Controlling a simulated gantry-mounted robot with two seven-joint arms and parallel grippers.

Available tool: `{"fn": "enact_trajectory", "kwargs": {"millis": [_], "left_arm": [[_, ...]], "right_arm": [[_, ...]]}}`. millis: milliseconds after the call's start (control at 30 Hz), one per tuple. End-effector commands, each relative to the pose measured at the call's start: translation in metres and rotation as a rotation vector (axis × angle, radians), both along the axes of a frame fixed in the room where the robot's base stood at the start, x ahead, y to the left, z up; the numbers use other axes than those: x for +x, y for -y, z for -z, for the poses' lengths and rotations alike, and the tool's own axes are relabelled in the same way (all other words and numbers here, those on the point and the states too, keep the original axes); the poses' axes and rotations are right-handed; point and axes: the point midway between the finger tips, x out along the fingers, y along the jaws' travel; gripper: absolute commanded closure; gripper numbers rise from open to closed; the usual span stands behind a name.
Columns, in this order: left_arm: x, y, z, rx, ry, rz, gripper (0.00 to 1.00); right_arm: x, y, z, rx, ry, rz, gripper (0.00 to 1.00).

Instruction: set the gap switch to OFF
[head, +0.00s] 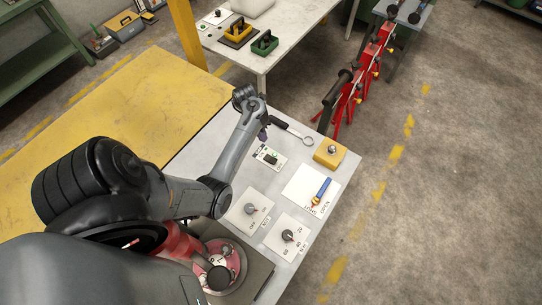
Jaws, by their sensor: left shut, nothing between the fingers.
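A white plate with a dark rotary knob (250,209) lies on the grey table, left of its middle. My left gripper (263,136) is shut and empty, pointing down above the table just behind this smaller plate. My right gripper is not in view.
A red-based round fixture (219,277) stands at the front.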

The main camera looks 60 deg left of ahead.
Motion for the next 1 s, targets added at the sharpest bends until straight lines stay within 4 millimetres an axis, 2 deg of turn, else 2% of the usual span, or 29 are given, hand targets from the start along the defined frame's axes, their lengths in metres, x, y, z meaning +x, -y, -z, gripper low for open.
{"fn": "enact_trajectory", "kwargs": {"millis": [600, 800, 1000], "left_arm": [[0.015, 0.03, 0.098, -0.005, 0.0, 0.002, 1.0], [0.018, 0.035, 0.118, -0.002, 0.0, 0.003, 1.0], [0.019, 0.037, 0.126, -0.001, 0.0, 0.001, 1.0]], "right_arm": [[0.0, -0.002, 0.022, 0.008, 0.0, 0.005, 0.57], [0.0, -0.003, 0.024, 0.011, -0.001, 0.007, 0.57], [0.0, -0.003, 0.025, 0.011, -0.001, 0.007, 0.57]]}}
